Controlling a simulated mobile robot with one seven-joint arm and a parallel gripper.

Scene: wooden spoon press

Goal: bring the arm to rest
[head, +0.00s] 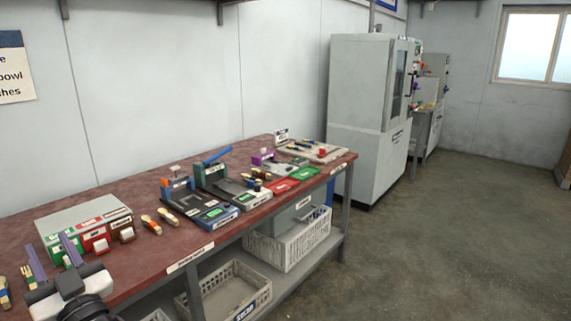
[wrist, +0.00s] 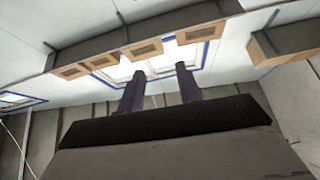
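My gripper (head: 54,258) is at the lower left of the head view, in front of the workbench (head: 120,178) near its front left end. Its two purple-grey fingers stand apart with nothing between them. In the wrist view my gripper (wrist: 160,85) points up toward the ceiling and the upper wall, and its fingers are spread and empty. The fingertips overlap the box with coloured bins (head: 75,218) in the head view; I cannot tell how far apart they are.
Wooden spoons (head: 151,225) and several small press fixtures (head: 205,205) lie along the bench. Crates (head: 290,240) stand on the shelf below. A tall grey machine cabinet (head: 360,110) stands past the far end. The floor (head: 450,240) to the right is clear.

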